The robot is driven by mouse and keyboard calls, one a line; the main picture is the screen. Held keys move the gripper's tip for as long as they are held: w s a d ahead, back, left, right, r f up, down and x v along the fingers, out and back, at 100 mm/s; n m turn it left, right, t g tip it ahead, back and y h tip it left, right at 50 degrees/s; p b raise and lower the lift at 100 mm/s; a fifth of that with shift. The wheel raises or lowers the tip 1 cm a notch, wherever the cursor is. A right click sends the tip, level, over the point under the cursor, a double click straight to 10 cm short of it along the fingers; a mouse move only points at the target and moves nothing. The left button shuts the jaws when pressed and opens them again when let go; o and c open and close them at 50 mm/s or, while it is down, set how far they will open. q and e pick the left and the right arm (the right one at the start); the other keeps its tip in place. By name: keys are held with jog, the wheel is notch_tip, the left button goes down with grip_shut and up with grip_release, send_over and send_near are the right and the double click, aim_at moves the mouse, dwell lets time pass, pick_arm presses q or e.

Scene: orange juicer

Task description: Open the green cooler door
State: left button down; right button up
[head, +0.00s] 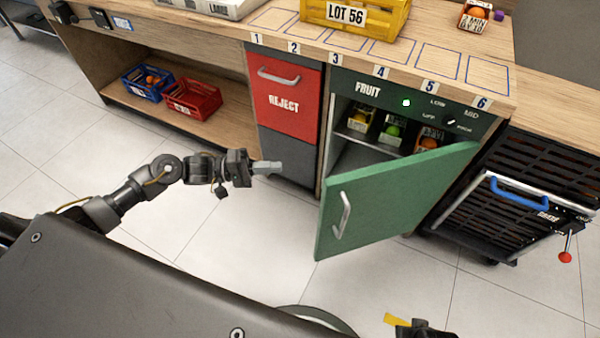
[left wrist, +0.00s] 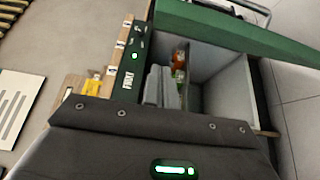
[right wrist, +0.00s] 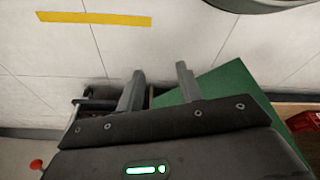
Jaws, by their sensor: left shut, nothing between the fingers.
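The green cooler door (head: 395,195) stands swung out from the cooler front, hinged at its right, with a wide gap at its left. Its metal handle (head: 342,216) faces outward. Inside the cooler, small bins of fruit (head: 392,128) show on a shelf. My left gripper (head: 268,167) is shut and empty, left of the door and apart from it. In the left wrist view its fingers (left wrist: 163,88) show before the open cooler, with the door (left wrist: 240,28) beyond. My right gripper (right wrist: 160,85) is open and empty; the door (right wrist: 222,88) shows beyond it.
A red REJECT bin front (head: 285,95) is left of the cooler. A dark slatted cart (head: 500,200) with a blue handle (head: 518,192) stands at the right. A yellow LOT 56 crate (head: 355,18) is on the counter. Floor left of the door is free.

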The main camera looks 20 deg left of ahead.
pick_arm(q)
jog(key=d, duration=1.1)
jog(key=shift+w+d, duration=0.2)
jog(key=shift+s, duration=0.1)
